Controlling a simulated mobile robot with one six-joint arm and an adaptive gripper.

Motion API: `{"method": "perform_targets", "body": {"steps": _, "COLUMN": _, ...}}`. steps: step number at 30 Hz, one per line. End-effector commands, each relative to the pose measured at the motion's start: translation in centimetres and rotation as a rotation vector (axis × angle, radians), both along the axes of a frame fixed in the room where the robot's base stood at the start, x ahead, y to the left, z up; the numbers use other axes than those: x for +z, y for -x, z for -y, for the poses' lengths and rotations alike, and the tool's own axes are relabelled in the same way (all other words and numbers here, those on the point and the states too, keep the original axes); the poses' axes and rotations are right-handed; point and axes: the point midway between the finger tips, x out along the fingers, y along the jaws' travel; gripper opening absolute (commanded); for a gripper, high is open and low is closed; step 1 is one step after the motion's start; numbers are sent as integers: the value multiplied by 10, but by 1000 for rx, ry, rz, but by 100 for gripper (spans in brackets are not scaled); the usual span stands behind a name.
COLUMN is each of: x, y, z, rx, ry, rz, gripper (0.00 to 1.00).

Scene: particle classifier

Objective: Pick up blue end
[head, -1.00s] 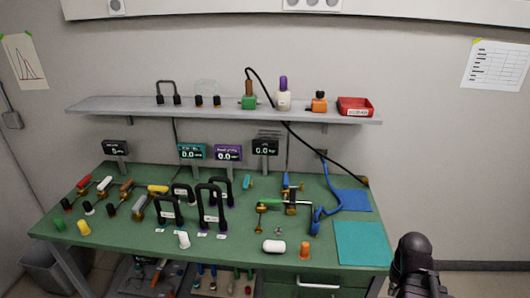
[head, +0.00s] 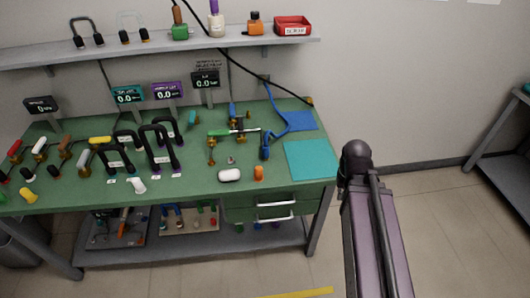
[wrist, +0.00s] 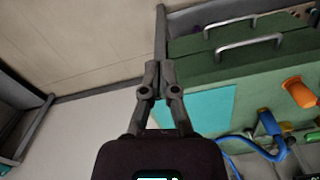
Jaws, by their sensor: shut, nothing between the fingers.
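A blue cable with a thick blue end (head: 265,148) lies on the right part of the green bench, near the teal mat. The blue end also shows in the wrist view (wrist: 268,122), at the lower right, beside the teal mat. A small upright blue piece (head: 232,110) stands farther back; I cannot tell whether it belongs to the cable. My gripper (wrist: 159,72) is shut and empty in the wrist view, in front of the mat's edge and to the left of the blue end, apart from it. My arm is at the right of the bench in the head view.
The green bench (head: 60,198) holds a teal mat (head: 311,159), a blue mat (head: 300,120), an orange piece (head: 258,173), a white cylinder (head: 229,175) and several black-handled pieces. A shelf (head: 150,48) runs above. Open floor lies right of the bench, with another table (head: 505,130) beyond.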

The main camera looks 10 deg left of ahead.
Motion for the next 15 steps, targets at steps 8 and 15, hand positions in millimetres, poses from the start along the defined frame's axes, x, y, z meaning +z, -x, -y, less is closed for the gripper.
{"method": "perform_targets", "body": {"steps": 8, "x": 1, "y": -2, "z": -1, "rx": 3, "ry": 0, "rz": 0, "gripper": 36}}
{"method": "perform_targets", "body": {"steps": 15, "x": 9, "y": -33, "z": -20, "rx": 52, "ry": 0, "rz": 0, "gripper": 90}}
